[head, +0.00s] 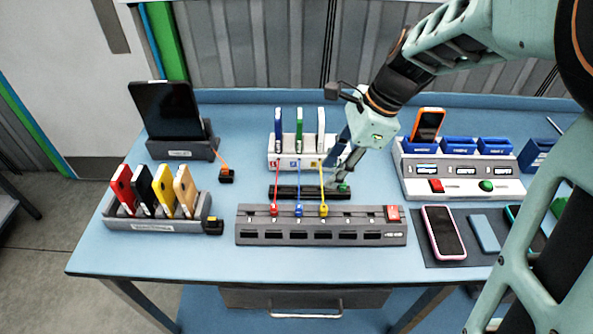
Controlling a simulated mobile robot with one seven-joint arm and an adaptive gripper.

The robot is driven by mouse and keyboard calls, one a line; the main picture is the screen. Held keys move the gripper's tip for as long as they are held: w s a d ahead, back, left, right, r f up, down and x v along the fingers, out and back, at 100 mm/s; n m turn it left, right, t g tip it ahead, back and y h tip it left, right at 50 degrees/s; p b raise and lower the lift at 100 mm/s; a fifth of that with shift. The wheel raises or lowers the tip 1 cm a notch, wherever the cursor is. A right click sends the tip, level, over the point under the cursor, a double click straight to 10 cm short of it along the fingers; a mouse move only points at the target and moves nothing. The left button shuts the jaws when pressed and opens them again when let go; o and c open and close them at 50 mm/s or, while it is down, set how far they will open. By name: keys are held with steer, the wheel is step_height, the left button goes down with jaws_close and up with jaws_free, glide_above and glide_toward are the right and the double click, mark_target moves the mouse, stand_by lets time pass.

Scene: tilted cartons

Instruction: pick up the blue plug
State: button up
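The blue plug (298,210) sits on the top of the grey socket strip (246,226), between a red plug (273,210) and a yellow plug (323,210). A blue cable runs up from it toward the white stand behind. My gripper (343,174) points down behind and to the right of the blue plug, apart from it. Its fingertips are close to a small green piece (343,188) at the right end of a black strip (290,192). The fingers are small and partly overlapped, so whether they touch or hold the green piece is unclear.
The white stand (275,160) holds upright cards close to my gripper. Red and yellow cables also rise beside the blue one. A phone rack (150,224) stands left; a white console (460,185) with buttons stands right. Bare blue table (170,262) shows in front.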

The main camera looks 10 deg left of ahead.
mark_target(301, 206)
steer(key=shift+m+g, duration=0.5)
steer(key=s+a+f, duration=0.1)
steer(key=f, duration=0.1)
steer(key=s+a+f, duration=0.1)
steer(key=f, duration=0.1)
steer(key=a+f, duration=0.1)
steer(key=f, duration=0.1)
steer(key=shift+s+a, duration=0.1)
steer(key=shift+s, duration=0.3)
steer(key=shift+w+a+x, duration=0.1)
steer(key=shift+a+x, duration=0.05)
steer(key=shift+x, duration=0.85)
steer(key=shift+w+a+x, duration=0.1)
steer(key=shift+x, duration=0.9)
steer(key=shift+w+a+x, duration=0.1)
steer(key=shift+a+x, duration=0.05)
steer(key=shift+x, duration=0.85)
steer(key=shift+r, duration=0.15)
jaws_close()
